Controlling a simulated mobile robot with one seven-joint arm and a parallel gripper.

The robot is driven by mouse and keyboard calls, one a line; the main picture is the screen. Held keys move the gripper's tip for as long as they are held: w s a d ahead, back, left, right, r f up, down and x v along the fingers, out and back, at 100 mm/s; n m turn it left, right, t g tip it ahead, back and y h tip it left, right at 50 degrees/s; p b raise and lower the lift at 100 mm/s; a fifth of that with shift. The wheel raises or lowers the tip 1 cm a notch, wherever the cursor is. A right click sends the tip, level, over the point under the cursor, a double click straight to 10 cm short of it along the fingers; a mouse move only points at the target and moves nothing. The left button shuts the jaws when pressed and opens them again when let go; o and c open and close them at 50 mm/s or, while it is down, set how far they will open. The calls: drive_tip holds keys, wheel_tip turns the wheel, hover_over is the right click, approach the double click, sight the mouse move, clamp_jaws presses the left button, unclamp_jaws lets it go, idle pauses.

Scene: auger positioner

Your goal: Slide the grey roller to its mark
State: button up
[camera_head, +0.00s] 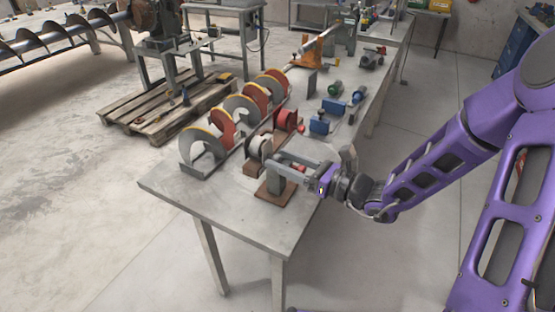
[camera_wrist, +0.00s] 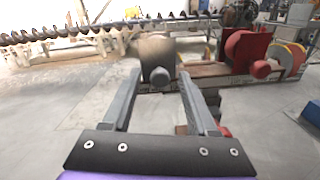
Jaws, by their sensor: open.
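The grey roller (camera_head: 258,148) stands on a low brown base near the front end of the workbench in the head view. In the wrist view the roller's pale body (camera_wrist: 155,50) and its round grey knob (camera_wrist: 160,77) show ahead, between the lines of my two fingers. My gripper (camera_head: 277,159) reaches in from the right, beside the roller. Whether a finger touches the knob I cannot tell. I cannot make out the mark.
A red roller (camera_head: 286,120) with a red knob (camera_wrist: 262,68) stands just beyond. A grey post (camera_head: 275,181) on a brown plate stands below my gripper. Red and grey flights (camera_head: 200,149) line the left; blue blocks (camera_head: 320,126) sit at right. The bench's front corner is bare.

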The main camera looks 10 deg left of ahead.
drive_tip(key=shift+x, duration=0.9)
drive_tip(key=shift+c, duration=0.3)
clamp_jaws()
drive_tip(key=shift+w, duration=0.1)
idle(0.5)
